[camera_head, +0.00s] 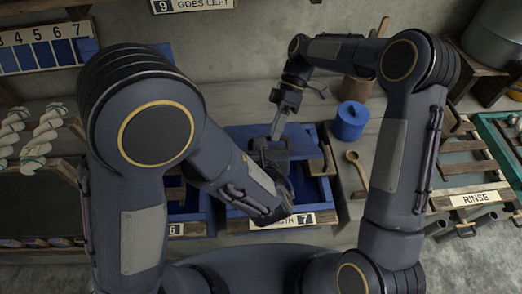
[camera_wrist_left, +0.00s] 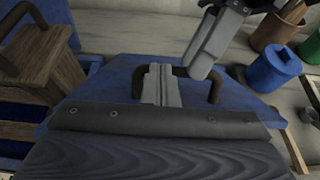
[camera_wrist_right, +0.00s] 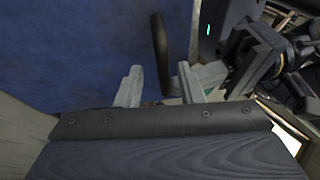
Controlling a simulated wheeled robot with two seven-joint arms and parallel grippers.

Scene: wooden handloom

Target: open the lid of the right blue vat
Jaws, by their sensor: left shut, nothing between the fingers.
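The right blue vat (camera_head: 325,205) stands in the middle of the head view, behind the number 7 label, partly hidden by my left arm. Its blue lid (camera_wrist_left: 100,80) fills the middle of the left wrist view and carries a dark bail handle (camera_wrist_left: 215,85).
A round blue pot (camera_head: 350,120) and a wooden ladle (camera_head: 357,170) are right of the vat. A wooden rack with a RINSE label (camera_head: 475,198) stands farther right. White yarn skeins (camera_head: 45,130) lie at the left. Both arms crowd the vat.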

